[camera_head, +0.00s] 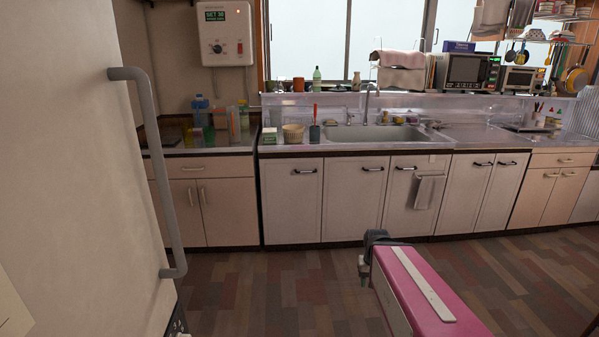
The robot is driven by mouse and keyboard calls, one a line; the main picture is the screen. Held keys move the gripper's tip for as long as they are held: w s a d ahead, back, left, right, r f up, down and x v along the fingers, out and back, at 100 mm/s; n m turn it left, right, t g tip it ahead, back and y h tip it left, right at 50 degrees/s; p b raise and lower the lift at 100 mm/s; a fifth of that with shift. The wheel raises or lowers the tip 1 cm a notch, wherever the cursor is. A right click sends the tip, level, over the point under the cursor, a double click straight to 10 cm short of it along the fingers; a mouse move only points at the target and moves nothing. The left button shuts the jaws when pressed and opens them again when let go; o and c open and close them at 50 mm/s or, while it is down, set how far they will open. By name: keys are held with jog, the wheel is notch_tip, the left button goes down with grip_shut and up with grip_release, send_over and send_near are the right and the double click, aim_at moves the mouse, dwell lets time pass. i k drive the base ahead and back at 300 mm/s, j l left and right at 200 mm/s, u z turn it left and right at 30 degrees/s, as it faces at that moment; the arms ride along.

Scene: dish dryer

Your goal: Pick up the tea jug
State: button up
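I cannot make out a tea jug for certain. Several bottles and containers stand on the left counter, among them a blue-topped clear bottle (201,110) and a tall container (233,125), too small to tell apart well. My pink and white arm (418,285) reaches in from the bottom, low over the floor. The dark grey part at its far end (376,238) is partly hidden behind the arm, and my gripper's fingers cannot be made out clearly. It is well short of the counters, and I see nothing held there.
A large pale door with a grey handle (148,170) fills the left side close by. Lower cabinets (345,200) run along the back under the sink (375,133). A microwave (469,71) stands on the shelf behind. The wooden floor (270,290) ahead is clear.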

aim_at(232, 111)
jog(key=i, duration=1.75)
